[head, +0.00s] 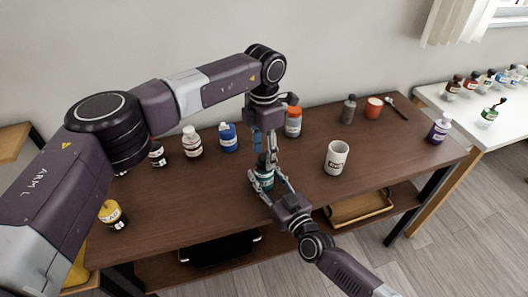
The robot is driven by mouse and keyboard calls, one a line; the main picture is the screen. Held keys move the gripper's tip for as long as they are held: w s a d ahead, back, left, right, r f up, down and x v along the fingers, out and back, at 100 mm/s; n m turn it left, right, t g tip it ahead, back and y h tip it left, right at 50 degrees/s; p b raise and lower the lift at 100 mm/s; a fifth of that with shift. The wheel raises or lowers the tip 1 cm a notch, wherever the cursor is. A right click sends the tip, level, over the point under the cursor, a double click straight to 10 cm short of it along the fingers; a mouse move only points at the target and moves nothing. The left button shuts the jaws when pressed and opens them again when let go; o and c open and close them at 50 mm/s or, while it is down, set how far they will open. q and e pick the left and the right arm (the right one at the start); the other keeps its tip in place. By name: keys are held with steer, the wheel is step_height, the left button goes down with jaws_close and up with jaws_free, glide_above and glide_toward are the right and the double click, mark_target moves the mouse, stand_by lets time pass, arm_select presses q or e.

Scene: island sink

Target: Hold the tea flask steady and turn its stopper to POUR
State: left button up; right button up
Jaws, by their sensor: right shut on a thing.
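The flask (265,184), a small dark teal bottle with a pale label, stands on the brown table near its front middle. My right gripper (263,174) comes from the front right, with its fingers around the flask's body, shut on it. My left gripper (265,150) points down from above, its fingers at the flask's top. The stopper is hidden by the fingers, and its setting cannot be read. Whether the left fingers touch or grip the stopper cannot be told.
A white mug (336,160) stands right of the flask. A blue bottle (228,138), a white bottle (191,144) and an orange-topped bottle (293,123) stand behind. A yellow bottle (110,212) is front left, a purple one (438,131) far right. The front right tabletop is clear.

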mark_target(264, 156)
arm_select(q)
step_height(264, 156, up, 12)
stand_by(0.6)
arm_select(e)
steer(key=o, duration=1.3)
